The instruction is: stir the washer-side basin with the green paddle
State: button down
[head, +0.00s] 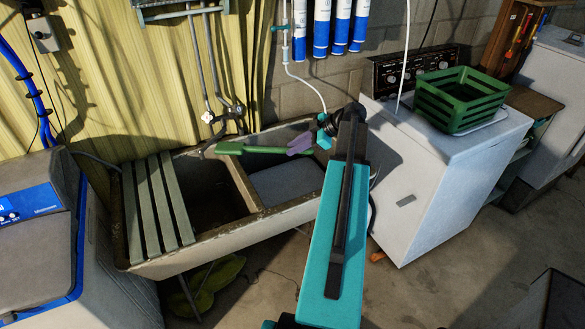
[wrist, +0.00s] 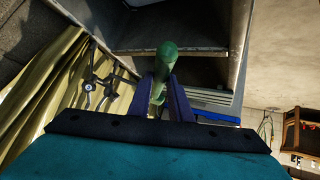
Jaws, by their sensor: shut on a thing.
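The green paddle (head: 262,150) is in my gripper (head: 300,142), whose purple fingers are shut on it. It lies nearly level above the sink, with its wide end pointing left towards the divider. In the wrist view the paddle (wrist: 165,62) points away from me between the two fingers of my gripper (wrist: 161,92). The washer-side basin (head: 290,183) is the right compartment of the double sink, with a pale grey bottom. My gripper is above its back part. My arm hides its right end.
The other compartment (head: 207,190) is dark, with slats (head: 158,205) across its left part. A tap (head: 209,118) and pipes stand behind the sink. The white washer (head: 440,165) bears a green basket (head: 460,98). Blue-and-white cylinders (head: 340,25) hang on the wall above.

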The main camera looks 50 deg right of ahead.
jog(key=shift+w+f+b, duration=0.15)
jog(key=shift+f+b, duration=0.65)
jog(key=shift+f, duration=0.15)
notch_tip(320, 180, down, 7)
jog(key=b, duration=0.7)
jog(key=shift+f, duration=0.2)
jog(key=shift+f, duration=0.9)
